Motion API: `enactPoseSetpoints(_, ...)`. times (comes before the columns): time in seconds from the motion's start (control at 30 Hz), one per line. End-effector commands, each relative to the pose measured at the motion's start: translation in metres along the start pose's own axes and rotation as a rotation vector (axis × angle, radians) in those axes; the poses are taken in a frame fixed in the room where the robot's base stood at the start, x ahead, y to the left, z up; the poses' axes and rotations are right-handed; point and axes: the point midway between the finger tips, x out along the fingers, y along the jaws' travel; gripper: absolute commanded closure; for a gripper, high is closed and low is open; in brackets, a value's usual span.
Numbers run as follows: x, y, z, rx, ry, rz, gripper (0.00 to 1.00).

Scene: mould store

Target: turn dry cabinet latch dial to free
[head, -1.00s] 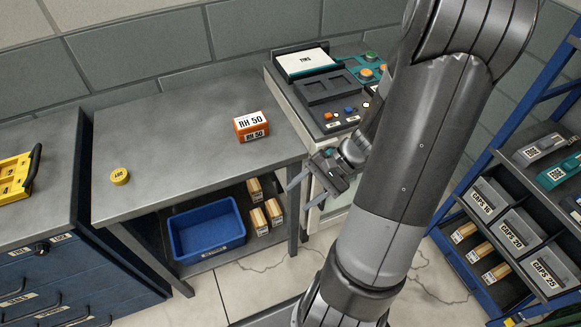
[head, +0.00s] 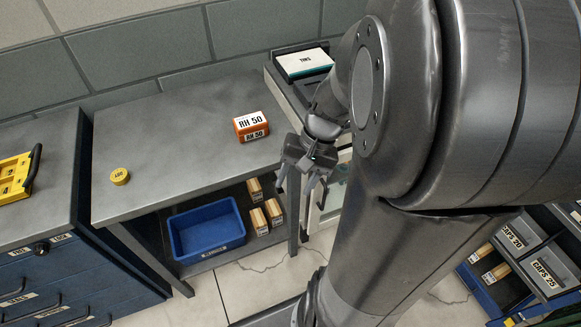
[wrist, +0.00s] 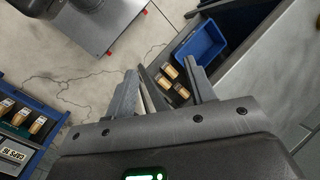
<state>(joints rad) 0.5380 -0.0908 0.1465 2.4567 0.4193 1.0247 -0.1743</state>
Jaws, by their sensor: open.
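A black dial (head: 40,248) sits on the front of a blue drawer cabinet at the far left, with a small white label on each side. The label words and the pointer setting are too small to read surely. A pale cabinet with a glassy front (head: 336,192) stands right of the table, mostly behind my arm; no dial shows on its visible part. I cannot tell which one is the dry cabinet. My gripper (head: 300,190) is open and empty, by the table's right front corner, pointing down. Its spread fingers show in the wrist view (wrist: 160,72), with nothing between them.
The grey table (head: 180,160) carries an orange RH 50 box (head: 251,126) and a yellow puck (head: 120,177). A blue bin (head: 207,231) and several wooden blocks lie on its lower shelf. A rack with CAPS bins (head: 545,270) stands right. The floor at front left is clear.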

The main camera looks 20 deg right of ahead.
Motion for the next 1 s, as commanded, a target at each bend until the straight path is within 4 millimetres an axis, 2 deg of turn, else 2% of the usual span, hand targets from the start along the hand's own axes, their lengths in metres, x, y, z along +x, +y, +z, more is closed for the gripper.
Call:
enactPoseSetpoints(0.6, -0.043, -0.026, 0.025, -0.224, 0.215, 0.157, 0.50)
enactPoseSetpoints(1.0, -0.049, -0.029, 0.029, -0.253, 0.248, 0.175, 0.50)
